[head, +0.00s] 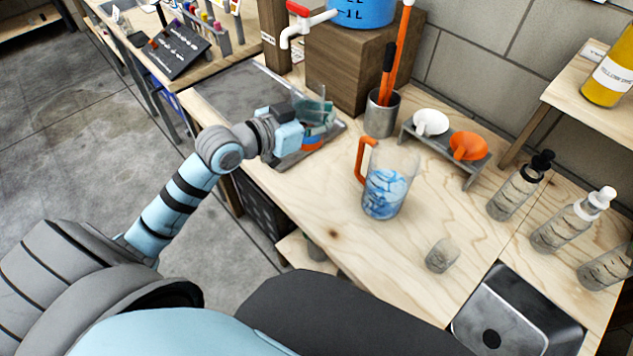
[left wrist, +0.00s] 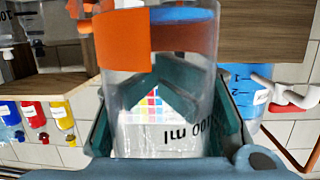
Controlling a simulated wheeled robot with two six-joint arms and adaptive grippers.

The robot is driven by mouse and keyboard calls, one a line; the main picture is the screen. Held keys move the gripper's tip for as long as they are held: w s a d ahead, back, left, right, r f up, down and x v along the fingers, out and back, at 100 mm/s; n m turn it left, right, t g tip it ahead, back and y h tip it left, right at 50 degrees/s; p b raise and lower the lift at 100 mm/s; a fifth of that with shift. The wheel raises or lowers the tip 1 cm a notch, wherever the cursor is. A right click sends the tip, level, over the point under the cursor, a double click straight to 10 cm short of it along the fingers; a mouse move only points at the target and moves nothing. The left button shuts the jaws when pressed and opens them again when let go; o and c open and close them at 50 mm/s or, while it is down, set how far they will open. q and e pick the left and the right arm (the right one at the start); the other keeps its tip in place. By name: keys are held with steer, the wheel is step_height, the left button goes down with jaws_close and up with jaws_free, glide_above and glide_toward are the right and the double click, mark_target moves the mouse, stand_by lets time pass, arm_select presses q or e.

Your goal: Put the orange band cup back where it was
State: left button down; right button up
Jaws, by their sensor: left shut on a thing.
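My left gripper (head: 314,118) is shut on the orange band cup, a clear cup whose orange band (head: 312,144) shows below the teal fingers in the head view. In the left wrist view the orange band cup (left wrist: 122,40) fills the middle, with an orange patch, dark markings and a small colour grid seen on or through its wall. The left gripper's fingers (left wrist: 180,95) close around it. The cup is over the right front part of the grey tray (head: 225,92). I cannot tell whether its base touches the tray. My right gripper is not in view.
A red-handled tap (head: 300,22) and wooden block (head: 345,62) stand behind the tray. To the right are a metal holder (head: 381,113), an orange-handled jug (head: 388,185), a small clear cup (head: 442,256) and a funnel rack (head: 440,153). The wood between jug and tray is clear.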

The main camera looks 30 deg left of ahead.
arm_select(q)
step_height(320, 180, down, 17)
steer(key=b, duration=0.6)
steer(key=shift+s+r, duration=0.1)
steer(key=shift+r, duration=0.05)
steer(key=shift+f, duration=0.2)
steer(key=c, duration=1)
jaws_free()
steer(key=shift+r, duration=0.1)
